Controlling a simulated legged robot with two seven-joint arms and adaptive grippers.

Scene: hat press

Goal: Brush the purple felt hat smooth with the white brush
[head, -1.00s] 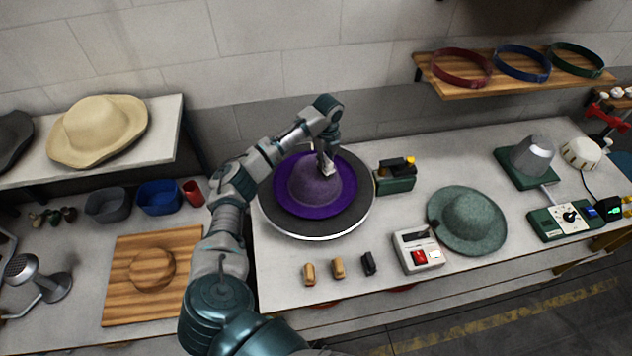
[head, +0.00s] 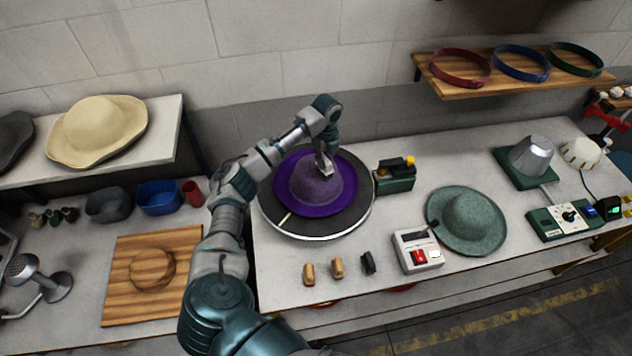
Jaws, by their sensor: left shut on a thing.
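The purple felt hat (head: 312,195) sits brim down, crown up, on a dark round turntable (head: 332,232) with a pale edge. My left gripper (head: 325,167) is above the hat's crown, pointing down. It is shut on a small whitish thing, the white brush (head: 325,172), mostly hidden by the fingers. The brush is at the upper side of the crown and seems to touch it; I cannot tell for sure. My right gripper is out of view.
Two tan brushes (head: 337,268) and a black one (head: 368,263) lie at the table's front, beside a switch box (head: 418,251) with a red button. A green hat (head: 467,219) lies to the right. A green box (head: 395,179) stands close right of the turntable.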

